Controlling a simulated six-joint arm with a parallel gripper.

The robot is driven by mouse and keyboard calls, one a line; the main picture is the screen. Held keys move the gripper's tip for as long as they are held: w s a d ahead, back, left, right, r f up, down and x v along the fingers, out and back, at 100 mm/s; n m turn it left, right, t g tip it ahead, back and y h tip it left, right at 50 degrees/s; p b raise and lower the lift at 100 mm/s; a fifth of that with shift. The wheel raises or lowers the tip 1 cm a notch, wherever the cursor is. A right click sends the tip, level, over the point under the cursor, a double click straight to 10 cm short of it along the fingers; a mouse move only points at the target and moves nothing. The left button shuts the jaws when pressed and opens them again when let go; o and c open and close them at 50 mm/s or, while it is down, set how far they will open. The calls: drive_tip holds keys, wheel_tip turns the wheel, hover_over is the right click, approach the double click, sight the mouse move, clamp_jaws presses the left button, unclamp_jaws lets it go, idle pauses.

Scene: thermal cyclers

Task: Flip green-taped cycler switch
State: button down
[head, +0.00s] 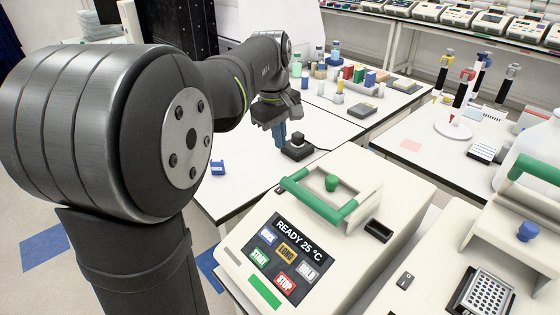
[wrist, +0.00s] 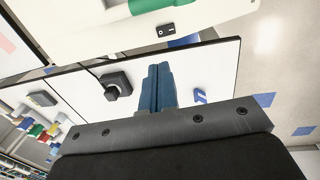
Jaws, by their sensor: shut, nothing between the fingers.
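The cycler (head: 345,275) with a strip of green tape (head: 264,292) on its front stands at the lower middle of the head view. Its screen (head: 283,262) reads READY 25 °C, and a green handle bar (head: 300,195) crosses its lid. In the wrist view a black rocker switch (wrist: 166,30) shows on a white housing with a green part (wrist: 150,5), apart from my fingertips. My gripper (head: 282,142) has blue fingers, shut and empty, above the table behind the cycler. The fingers also show in the wrist view (wrist: 158,68).
A black device (head: 297,148) with a cable stands close to my gripper. A small blue item (head: 217,167) lies on the white table. Bottles and racks (head: 345,75) stand farther back.

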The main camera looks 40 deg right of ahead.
sight(281, 189)
drive_tip(key=shift+f, duration=0.1)
drive_tip(key=f, duration=0.4)
drive_tip(key=d+f, duration=0.1)
drive_tip(key=f, duration=0.8)
drive_tip(key=shift+d+f, duration=0.25)
drive_tip(key=shift+f, duration=0.1)
drive_tip(key=shift+d+f, duration=0.1)
drive_tip(key=shift+f, duration=0.1)
drive_tip(key=shift+a+r, duration=0.1)
drive_tip(key=shift+a, duration=0.75)
